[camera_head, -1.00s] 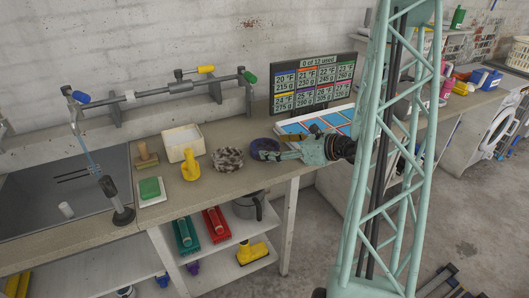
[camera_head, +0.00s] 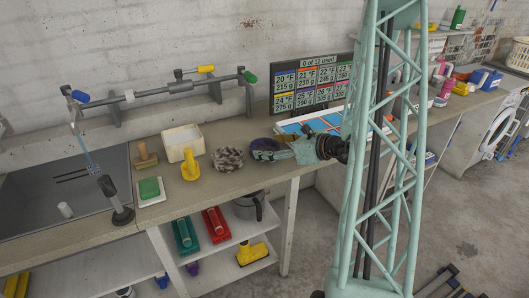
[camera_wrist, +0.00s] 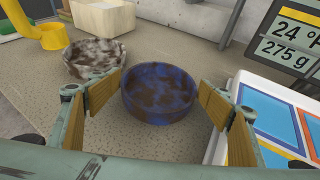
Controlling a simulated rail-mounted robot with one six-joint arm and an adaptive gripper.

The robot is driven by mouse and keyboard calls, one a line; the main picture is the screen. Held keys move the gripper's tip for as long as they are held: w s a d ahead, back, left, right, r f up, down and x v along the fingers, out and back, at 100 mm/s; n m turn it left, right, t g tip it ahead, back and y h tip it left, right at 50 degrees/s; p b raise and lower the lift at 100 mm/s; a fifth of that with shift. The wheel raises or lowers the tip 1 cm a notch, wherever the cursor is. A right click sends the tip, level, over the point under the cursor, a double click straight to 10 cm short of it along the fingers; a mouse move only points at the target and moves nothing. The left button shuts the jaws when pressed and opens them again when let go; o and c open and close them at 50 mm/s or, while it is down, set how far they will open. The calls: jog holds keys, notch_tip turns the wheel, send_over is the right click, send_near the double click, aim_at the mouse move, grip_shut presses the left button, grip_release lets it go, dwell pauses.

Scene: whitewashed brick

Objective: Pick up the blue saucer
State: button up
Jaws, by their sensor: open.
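The blue saucer (camera_wrist: 158,92) is a round, shallow dish, blue with brown mottling. It stands upright on the worktop (camera_wrist: 130,58). In the head view the saucer (camera_head: 263,144) is at the worktop's right part, partly hidden by my gripper (camera_head: 262,154).
A grey-brown mottled dish (camera_wrist: 94,59) stands close left of the saucer. A yellow mug-like item (camera_head: 190,166) and a cream box (camera_head: 182,141) are further left. A colourful panel (camera_wrist: 262,110) lies close right. A display board (camera_head: 311,83) stands behind.

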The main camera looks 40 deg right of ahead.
aim_at(254, 146)
jog(key=shift+x, duration=1.5)
jog(key=shift+f, duration=0.1)
jog(key=shift+c, duration=0.2)
jog(key=c, duration=0.6)
